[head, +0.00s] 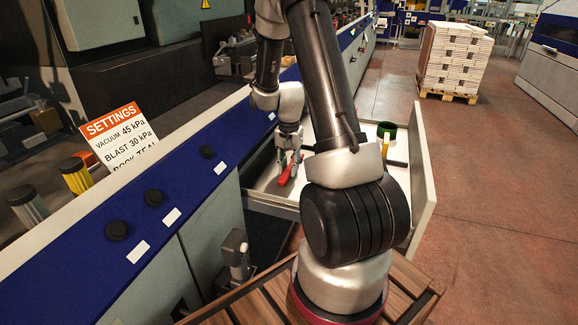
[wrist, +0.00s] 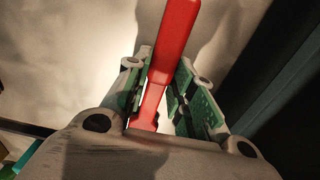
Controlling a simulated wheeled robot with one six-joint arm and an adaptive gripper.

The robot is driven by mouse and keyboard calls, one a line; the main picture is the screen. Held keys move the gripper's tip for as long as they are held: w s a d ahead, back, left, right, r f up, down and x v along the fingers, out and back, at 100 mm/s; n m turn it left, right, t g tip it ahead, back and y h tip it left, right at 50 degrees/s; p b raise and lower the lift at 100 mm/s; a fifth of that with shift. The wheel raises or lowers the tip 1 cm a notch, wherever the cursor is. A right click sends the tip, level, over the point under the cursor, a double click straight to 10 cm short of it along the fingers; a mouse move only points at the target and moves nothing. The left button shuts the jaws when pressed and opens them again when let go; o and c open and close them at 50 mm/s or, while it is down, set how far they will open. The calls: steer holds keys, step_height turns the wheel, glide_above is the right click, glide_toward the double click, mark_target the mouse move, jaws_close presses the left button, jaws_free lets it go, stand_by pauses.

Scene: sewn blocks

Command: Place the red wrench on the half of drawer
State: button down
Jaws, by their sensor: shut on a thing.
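The red wrench (head: 287,172) is in my gripper (head: 289,163), over the open drawer (head: 259,193). In the wrist view the red wrench (wrist: 174,45) runs up between the two green-padded fingers of my gripper (wrist: 160,85), which are shut on it. A pale surface lies behind the wrench. I cannot tell whether the wrench touches the drawer floor. My arm hides the middle of the drawer in the head view.
The drawer's tall front panel (head: 422,170) is on the right. A blue-fronted machine (head: 180,185) runs along the left. A stacked pallet (head: 453,60) stands far back on open floor.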

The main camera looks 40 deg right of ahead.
steer(key=c, duration=1.2)
jaws_free()
steer(key=shift+f, duration=0.1)
steer(key=shift+r, duration=0.3)
step_height(320, 180, up, 12)
step_height(320, 180, up, 7)
steer(key=n+t, duration=0.1)
steer(key=n, duration=0.1)
glide_above(289, 168)
steer(key=s+a, duration=0.3)
steer(key=a, duration=0.1)
steer(key=s+a+r+n+t, duration=0.1)
steer(key=s+a+r+n, duration=0.3)
steer(key=s, duration=0.5)
steer(key=s+a+r+n+t, duration=0.2)
steer(key=s+a+r+n, duration=0.2)
steer(key=s, duration=0.5)
steer(key=shift+s+a+r+n, duration=0.35)
steer(key=shift+a+r+n, duration=0.05)
steer(key=shift+r+n, duration=0.25)
